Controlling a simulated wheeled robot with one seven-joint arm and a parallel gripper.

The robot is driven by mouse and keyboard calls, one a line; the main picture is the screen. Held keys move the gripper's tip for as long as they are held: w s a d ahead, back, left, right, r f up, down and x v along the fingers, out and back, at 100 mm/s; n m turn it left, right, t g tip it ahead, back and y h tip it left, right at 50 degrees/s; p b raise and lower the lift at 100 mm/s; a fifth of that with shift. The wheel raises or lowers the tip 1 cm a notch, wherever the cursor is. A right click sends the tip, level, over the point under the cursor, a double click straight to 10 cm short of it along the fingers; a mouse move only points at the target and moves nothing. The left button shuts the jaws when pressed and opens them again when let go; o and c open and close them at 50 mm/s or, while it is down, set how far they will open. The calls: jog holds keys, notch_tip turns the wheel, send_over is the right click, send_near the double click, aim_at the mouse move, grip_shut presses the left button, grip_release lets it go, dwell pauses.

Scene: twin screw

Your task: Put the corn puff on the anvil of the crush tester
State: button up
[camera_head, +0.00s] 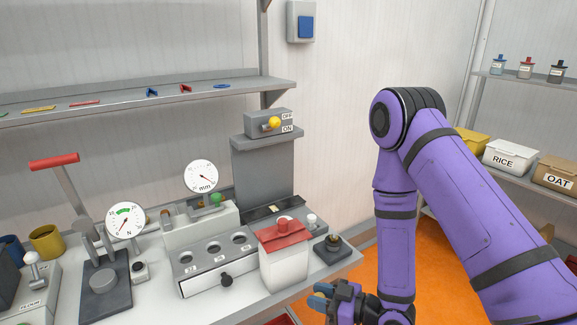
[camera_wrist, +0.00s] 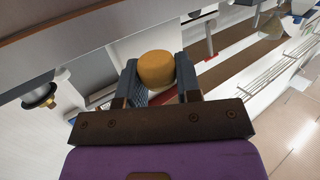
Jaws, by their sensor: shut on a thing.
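The corn puff (camera_wrist: 157,68) is a short orange-yellow cylinder in the wrist view. My gripper (camera_wrist: 157,80) is shut on it, with one finger on each side. In the head view my gripper (camera_head: 322,297) is low, just off the right front edge of the bench; I cannot make out the puff there. What looks like the crush tester (camera_head: 125,222) stands at the left of the bench, with a dial marked N and a red-handled lever (camera_head: 55,160). Its round grey anvil (camera_head: 103,278) appears bare below the press head. My gripper is well to its right.
Between gripper and tester stand a white bin with a red lid (camera_head: 284,262), a holed drawer block (camera_head: 215,258) and a mm dial gauge (camera_head: 201,176). A small dark stand (camera_head: 333,250) sits at the bench's right edge. A shelf (camera_head: 150,97) overhangs the back left.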

jog(key=w+d+m+t+h, duration=0.4)
jog(key=w+d+m+h, duration=0.2)
jog(key=d, duration=0.5)
jog(key=w+d+f+m+t+h, duration=0.1)
jog(key=w+d+m+t+h, duration=0.4)
jog(key=w+d+h, duration=0.3)
jog(key=d+m, duration=0.1)
jog(key=d, duration=0.3)
jog(key=shift+w+f+m+h, duration=0.15)
jog(key=shift+m+h, duration=0.15)
jog(key=shift+m, duration=0.1)
